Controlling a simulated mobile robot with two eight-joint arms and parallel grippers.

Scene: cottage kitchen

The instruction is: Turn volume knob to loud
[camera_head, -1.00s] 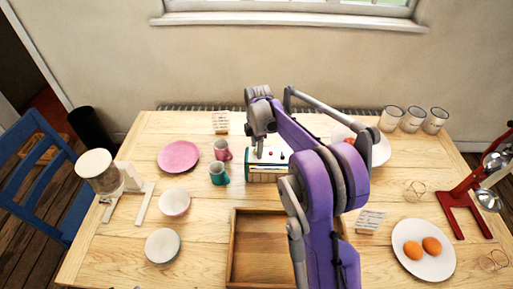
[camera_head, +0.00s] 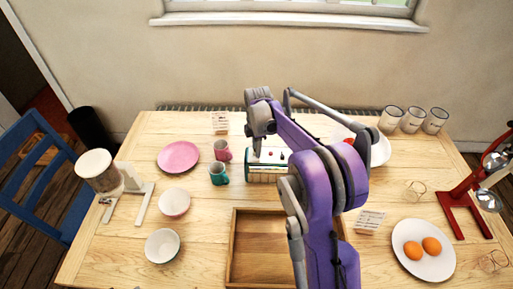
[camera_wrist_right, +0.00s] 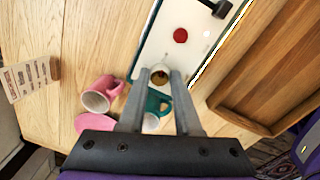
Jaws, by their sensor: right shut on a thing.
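The radio (camera_head: 268,174), a green box with a white top, stands on the table in the head view. Its white top (camera_wrist_right: 205,28) fills the upper middle of the right wrist view, with a red knob (camera_wrist_right: 180,35) and a black part at the far end. My right gripper (camera_head: 257,152) reaches down onto the left end of the radio's top. In the right wrist view, its fingers (camera_wrist_right: 161,72) are shut on a small brass-coloured knob (camera_wrist_right: 159,77). The knob's marking is too small to read. My left gripper is not in view.
A teal mug (camera_head: 218,173) and a pink mug (camera_head: 222,150) stand close to the left of the radio. A wooden tray (camera_head: 232,250) lies in front of it. A white bowl (camera_head: 380,151) is to the right, and a pink plate (camera_head: 178,157) to the left.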

